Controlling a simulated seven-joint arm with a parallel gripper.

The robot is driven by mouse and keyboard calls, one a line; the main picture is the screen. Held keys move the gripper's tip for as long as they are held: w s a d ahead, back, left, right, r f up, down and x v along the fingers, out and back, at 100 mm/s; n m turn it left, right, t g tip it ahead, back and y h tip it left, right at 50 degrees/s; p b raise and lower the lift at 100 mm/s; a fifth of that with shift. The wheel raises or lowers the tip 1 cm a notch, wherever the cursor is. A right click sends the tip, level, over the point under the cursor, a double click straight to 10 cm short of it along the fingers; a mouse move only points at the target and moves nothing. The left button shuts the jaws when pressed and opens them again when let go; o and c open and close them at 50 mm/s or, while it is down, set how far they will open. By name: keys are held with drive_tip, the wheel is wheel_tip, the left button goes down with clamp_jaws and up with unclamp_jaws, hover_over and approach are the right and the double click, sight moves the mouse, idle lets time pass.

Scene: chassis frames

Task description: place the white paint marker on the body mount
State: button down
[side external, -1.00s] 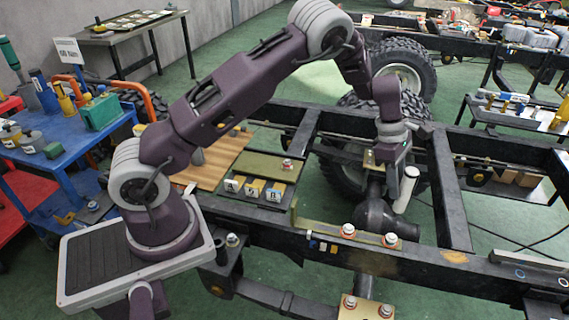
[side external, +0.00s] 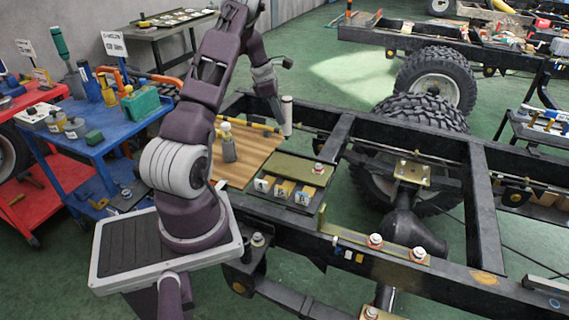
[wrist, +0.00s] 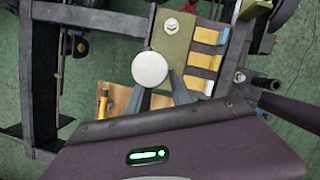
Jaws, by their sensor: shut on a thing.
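The white paint marker (side external: 287,116) is an upright white cylinder with a dark band near its top. My gripper (side external: 277,108) is shut on it and holds it in the air by the far end of the wooden board. In the wrist view, its round pale end (wrist: 150,69) shows at the fingertips of my gripper (wrist: 160,88), overlapping the olive plate. I cannot tell which part is the body mount; a gold bracket plate (side external: 412,172) sits on the chassis frame (side external: 458,262), and bolts with orange washers (side external: 376,241) stand on the near rail.
An olive plate (side external: 300,166) with a bolt and several yellow labelled blocks (side external: 284,188) lies on the frame. A blue cart (side external: 110,143) stands left. Frame rails and a tyre (side external: 422,112) are obstacles.

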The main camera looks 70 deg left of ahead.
wheel_tip(320, 180, down, 10)
drive_tip(key=shift+s+a, duration=0.2)
drive_tip(key=shift+s, duration=0.1)
drive_tip(key=c, duration=1.1)
unclamp_jaws()
drive_tip(key=shift+f, duration=0.1)
drive_tip(key=shift+c, duration=0.2)
